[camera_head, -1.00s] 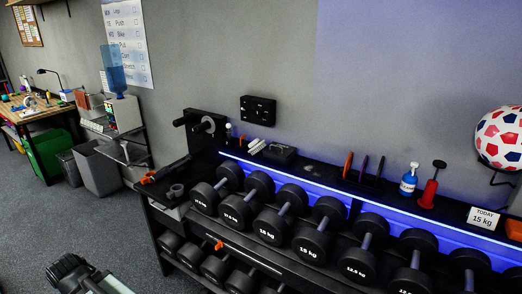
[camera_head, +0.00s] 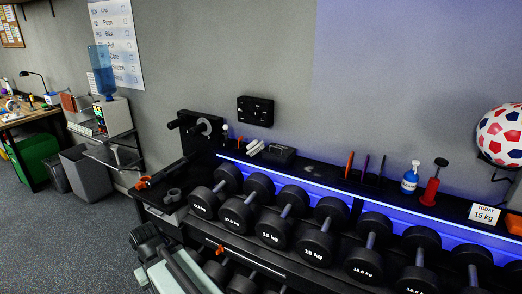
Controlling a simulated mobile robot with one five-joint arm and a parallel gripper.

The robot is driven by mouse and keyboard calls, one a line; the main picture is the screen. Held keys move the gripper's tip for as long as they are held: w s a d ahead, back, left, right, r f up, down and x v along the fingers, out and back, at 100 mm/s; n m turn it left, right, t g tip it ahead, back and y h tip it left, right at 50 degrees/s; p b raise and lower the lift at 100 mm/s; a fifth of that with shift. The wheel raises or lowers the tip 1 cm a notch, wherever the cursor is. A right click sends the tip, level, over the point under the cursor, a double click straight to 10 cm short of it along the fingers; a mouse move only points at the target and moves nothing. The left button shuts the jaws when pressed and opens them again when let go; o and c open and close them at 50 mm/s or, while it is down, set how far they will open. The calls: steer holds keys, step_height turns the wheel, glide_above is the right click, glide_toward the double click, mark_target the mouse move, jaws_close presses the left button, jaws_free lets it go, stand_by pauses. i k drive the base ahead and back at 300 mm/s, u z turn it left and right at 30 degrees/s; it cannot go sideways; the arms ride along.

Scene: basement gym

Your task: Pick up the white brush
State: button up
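A small white item (camera_head: 254,147) lies on the top shelf of the dumbbell rack, against the wall; it looks like the white brush, though it is too small to be sure. My arm reaches in from the bottom edge at the lower left, in front of the rack. Its dark end, my gripper (camera_head: 146,237), is well to the left of the white item and nearer to me. I cannot make out its fingers or whether they are open.
Dumbbells fill the rack below the shelf (camera_head: 325,182). A dark box (camera_head: 277,154) lies right of the white item; an upright white-topped item (camera_head: 226,132) stands left of it. A blue bottle (camera_head: 410,179), red pump-like item (camera_head: 431,186) and ball (camera_head: 500,134) are further right.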

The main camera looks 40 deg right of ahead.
mark_target(253, 148)
steer(key=z, duration=0.1)
steer(key=i, duration=0.9)
steer(key=u, duration=0.05)
